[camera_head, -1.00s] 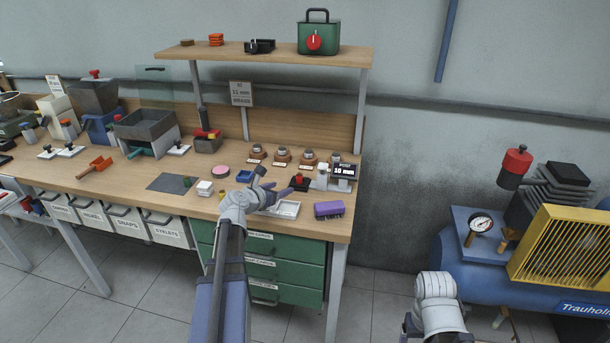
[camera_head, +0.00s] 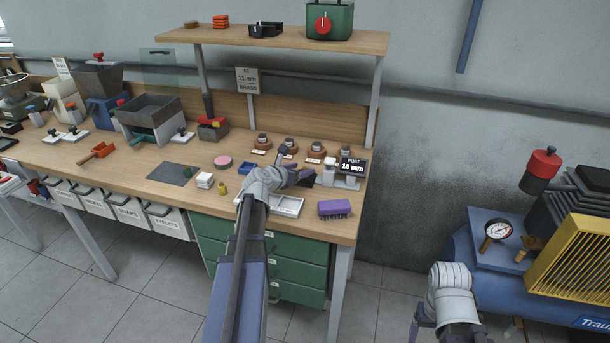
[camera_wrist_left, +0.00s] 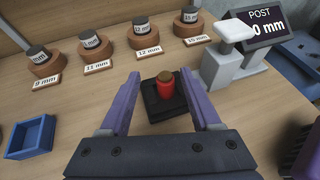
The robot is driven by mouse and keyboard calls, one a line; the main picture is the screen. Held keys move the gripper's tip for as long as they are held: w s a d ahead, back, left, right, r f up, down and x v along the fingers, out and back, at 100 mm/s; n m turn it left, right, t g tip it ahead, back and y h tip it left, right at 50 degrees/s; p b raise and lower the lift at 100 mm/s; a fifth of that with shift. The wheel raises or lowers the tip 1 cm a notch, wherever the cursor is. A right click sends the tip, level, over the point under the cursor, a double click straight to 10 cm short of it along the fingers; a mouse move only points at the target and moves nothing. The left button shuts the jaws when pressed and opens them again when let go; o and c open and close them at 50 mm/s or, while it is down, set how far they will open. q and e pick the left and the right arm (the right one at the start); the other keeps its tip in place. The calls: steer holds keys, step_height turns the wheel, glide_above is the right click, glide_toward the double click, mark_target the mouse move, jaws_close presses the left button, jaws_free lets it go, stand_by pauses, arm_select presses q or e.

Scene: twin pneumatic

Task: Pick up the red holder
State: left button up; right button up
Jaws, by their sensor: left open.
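The red holder (camera_wrist_left: 165,86), a short red cylinder with a tan top, stands upright on a black square base (camera_wrist_left: 166,104) in the left wrist view. My left gripper (camera_wrist_left: 162,84) is open, its two purple fingers spread to the left and right of the holder with gaps on both sides. It is empty. In the head view my left gripper (camera_head: 297,166) is over the right part of the bench and mostly hides the holder. My right forearm shows at the lower right, but its gripper cannot be made out.
Behind the holder stand several round brown stands with size labels (camera_wrist_left: 149,37). A white press (camera_wrist_left: 228,55) and a POST display (camera_wrist_left: 258,27) are to the right. A blue tray (camera_wrist_left: 31,137) lies at left, a purple brush (camera_head: 334,208) in front on the bench (camera_head: 120,170).

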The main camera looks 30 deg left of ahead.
mark_target(306, 168)
arm_select(q)
steer(key=shift+d+b+x, duration=0.15)
steer(key=shift+b+x, duration=0.35)
steer(key=shift+x, duration=0.8)
steer(key=shift+d+b+x, duration=0.15)
steer(key=shift+b+x, duration=0.35)
steer(key=shift+x, duration=0.8)
steer(key=shift+s, duration=0.1)
jaws_close()
